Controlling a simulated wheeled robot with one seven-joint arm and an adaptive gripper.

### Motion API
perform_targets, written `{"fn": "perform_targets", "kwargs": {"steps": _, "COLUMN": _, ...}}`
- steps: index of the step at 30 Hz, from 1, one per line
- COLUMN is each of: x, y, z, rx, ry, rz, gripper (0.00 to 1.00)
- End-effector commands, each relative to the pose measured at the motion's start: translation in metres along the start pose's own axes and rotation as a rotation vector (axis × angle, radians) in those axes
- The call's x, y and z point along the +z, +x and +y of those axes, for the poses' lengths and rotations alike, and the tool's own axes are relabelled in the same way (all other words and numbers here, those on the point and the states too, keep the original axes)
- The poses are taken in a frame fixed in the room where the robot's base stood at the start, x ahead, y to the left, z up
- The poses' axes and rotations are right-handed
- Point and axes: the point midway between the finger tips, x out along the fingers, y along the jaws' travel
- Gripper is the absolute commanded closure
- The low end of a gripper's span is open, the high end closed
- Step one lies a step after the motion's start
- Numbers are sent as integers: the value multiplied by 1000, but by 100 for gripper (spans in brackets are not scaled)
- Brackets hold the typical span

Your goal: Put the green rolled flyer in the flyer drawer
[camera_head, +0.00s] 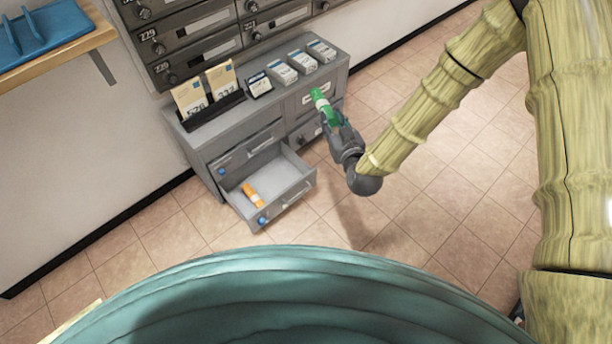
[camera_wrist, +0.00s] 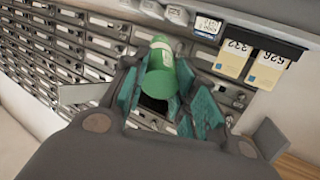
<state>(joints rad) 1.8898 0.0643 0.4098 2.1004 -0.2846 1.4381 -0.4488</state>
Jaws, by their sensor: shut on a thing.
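The green rolled flyer (camera_head: 322,104) has a white band and is held in my gripper (camera_head: 336,119), to the right of the open drawer and in front of the grey cabinet. In the wrist view the green flyer (camera_wrist: 161,70) sits between the teal-padded fingers of my gripper (camera_wrist: 168,98), which are shut on it. An open drawer (camera_head: 300,186) at the lower left of the cabinet holds an orange rolled item (camera_head: 253,195). The drawer's label cannot be read. Whether it is the flyer drawer cannot be told.
The grey cabinet (camera_head: 190,143) carries a card holder (camera_head: 214,111) and several small boxes (camera_head: 300,62) on top. Mailboxes (camera_head: 200,35) cover the wall above. A wooden shelf (camera_head: 75,50) with a blue rack (camera_head: 42,32) is at upper left. The tiled floor (camera_head: 440,190) is clear.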

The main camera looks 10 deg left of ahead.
Motion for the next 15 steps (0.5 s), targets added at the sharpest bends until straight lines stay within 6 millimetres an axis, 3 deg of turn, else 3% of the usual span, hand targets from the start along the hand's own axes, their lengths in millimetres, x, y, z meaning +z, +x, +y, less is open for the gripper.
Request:
{"fn": "perform_targets", "kwargs": {"steps": 1, "x": 21, "y": 7, "z": -4, "rx": -20, "ry": -4, "rz": -6, "gripper": 95}}
{"fn": "perform_targets", "kwargs": {"steps": 15, "x": 124, "y": 46, "z": -39, "rx": -218, "ry": -47, "rz": -84, "gripper": 95}}
